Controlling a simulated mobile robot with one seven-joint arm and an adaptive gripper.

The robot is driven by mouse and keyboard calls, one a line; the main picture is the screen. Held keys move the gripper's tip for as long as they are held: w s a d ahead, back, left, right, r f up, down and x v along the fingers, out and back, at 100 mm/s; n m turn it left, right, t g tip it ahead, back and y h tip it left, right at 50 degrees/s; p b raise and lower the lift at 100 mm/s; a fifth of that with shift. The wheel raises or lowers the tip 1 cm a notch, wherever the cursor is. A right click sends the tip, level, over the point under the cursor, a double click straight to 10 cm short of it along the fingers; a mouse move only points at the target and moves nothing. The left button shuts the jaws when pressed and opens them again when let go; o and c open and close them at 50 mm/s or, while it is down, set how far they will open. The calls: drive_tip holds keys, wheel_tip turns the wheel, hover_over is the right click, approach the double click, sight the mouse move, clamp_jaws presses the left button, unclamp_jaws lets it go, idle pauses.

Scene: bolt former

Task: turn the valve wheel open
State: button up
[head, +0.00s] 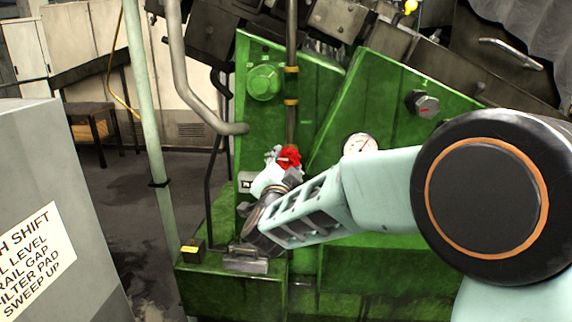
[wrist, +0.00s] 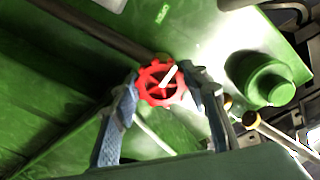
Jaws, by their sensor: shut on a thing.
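The red valve wheel (wrist: 150,92) sits between the two fingers of my gripper (wrist: 163,90) in the wrist view. It has a notched rim, and a pale bar lies across its face. The fingertips press on opposite sides of the rim, so my gripper is shut on the wheel. In the head view the wheel (head: 289,157) shows as a small red shape on the green machine, just beyond my gripper (head: 276,162). My gripper and wrist hide part of it there.
The green machine (head: 335,195) carries a green knob (head: 264,82), a gauge (head: 360,145) and a dark knob (head: 423,104). A vertical pipe (head: 291,60) runs down to the wheel. A grey panel with a sign (head: 35,250) stands at left. Open floor lies between.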

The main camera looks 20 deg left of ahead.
drive_tip(key=shift+n, duration=0.9)
drive_tip(key=o, duration=1.2)
drive_tip(key=v, duration=0.8)
